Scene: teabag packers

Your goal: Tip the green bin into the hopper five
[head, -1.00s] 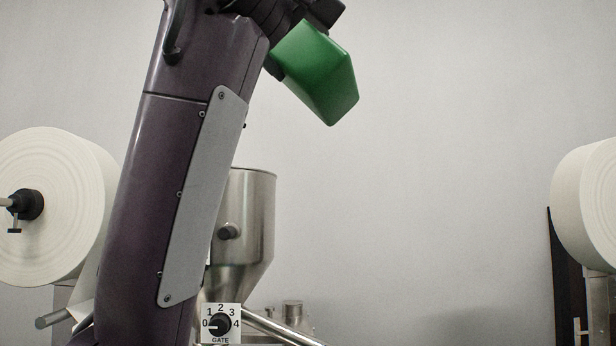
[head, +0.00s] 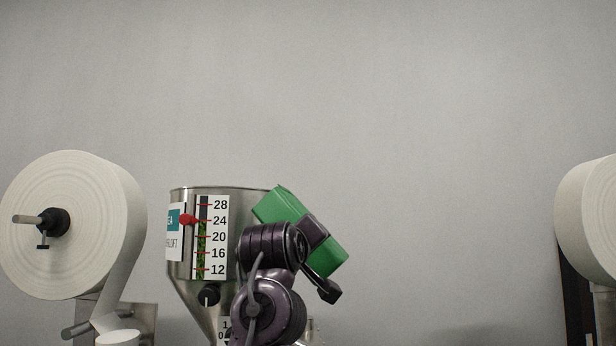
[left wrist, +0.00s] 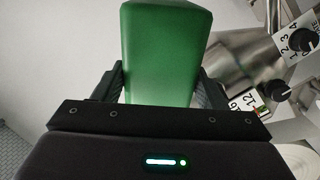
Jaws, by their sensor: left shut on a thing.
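The steel hopper (head: 180,275) stands left of centre in the head view, with a 12 to 28 scale (head: 218,237) and a red marker near 24. Green contents show in its window up to about 23. My left gripper (left wrist: 162,88) is shut on the green bin (head: 278,207), which also fills the top of the left wrist view (left wrist: 165,45). The bin is tilted, its upper left end overlapping the hopper's right rim. I cannot tell whether that end is over the rim or in front of it. The bin's inside is hidden. My right gripper is out of view.
A large white paper roll (head: 85,225) on a spindle stands at the left, and another (head: 590,215) at the right edge. A dark knob (head: 208,295) sits on the hopper's front. The gate dial (left wrist: 302,40) shows in the wrist view. Space right of the bin is clear.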

